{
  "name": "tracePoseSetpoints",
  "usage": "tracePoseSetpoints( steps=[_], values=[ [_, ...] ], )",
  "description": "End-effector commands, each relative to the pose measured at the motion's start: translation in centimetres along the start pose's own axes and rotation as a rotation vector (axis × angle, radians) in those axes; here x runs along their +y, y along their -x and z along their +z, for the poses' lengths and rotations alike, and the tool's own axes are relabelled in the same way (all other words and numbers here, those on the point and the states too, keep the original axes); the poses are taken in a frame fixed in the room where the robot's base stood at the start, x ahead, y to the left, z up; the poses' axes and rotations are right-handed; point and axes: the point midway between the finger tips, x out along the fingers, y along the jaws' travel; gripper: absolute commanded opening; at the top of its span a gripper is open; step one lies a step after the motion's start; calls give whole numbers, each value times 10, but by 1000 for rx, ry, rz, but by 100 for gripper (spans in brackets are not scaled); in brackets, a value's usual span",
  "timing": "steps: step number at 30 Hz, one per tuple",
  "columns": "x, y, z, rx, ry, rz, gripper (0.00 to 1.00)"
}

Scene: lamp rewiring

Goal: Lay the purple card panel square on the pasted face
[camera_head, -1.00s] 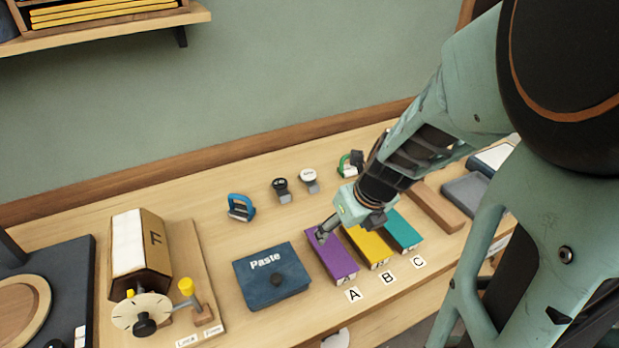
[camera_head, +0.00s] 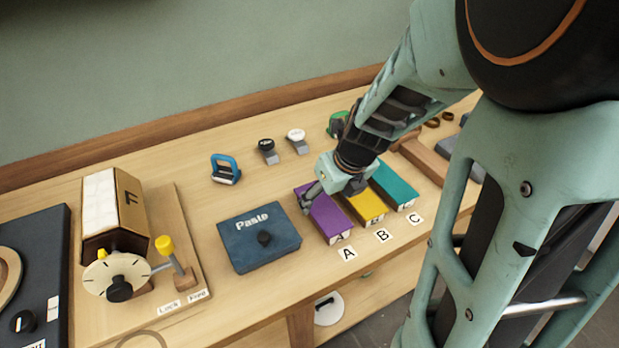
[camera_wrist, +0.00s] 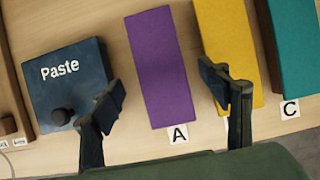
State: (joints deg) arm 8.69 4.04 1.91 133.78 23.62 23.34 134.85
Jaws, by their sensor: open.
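The purple card panel (camera_head: 324,217) lies on the bench by label A, left of the yellow one. It also shows in the wrist view (camera_wrist: 162,68), between my fingers and beyond their tips. My gripper (camera_head: 309,197) is open and empty at the panel's left and far side in the head view; the wrist view shows its two fingers (camera_wrist: 162,85) spread apart. The lamp body with the F mark (camera_head: 117,212) stands at the left with a white face (camera_head: 100,208) on its top. I cannot tell whether that face is pasted.
A blue Paste box (camera_head: 260,238) with a dark knob sits between lamp and panel. Yellow (camera_head: 366,208) and teal (camera_head: 395,185) panels lie to the right. A dial (camera_head: 117,276) and yellow-topped lever (camera_head: 167,247) stand in front of the lamp. Clamps stand behind.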

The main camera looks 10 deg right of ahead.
Motion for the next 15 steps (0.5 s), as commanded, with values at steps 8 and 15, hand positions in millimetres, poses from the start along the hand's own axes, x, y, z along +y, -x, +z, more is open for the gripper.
tracePoseSetpoints(
  steps=[8,15],
  values=[
    [0,-27,-2,1,-1,1,70],
    [0,-25,-1,1,-1,0,70]
  ],
)
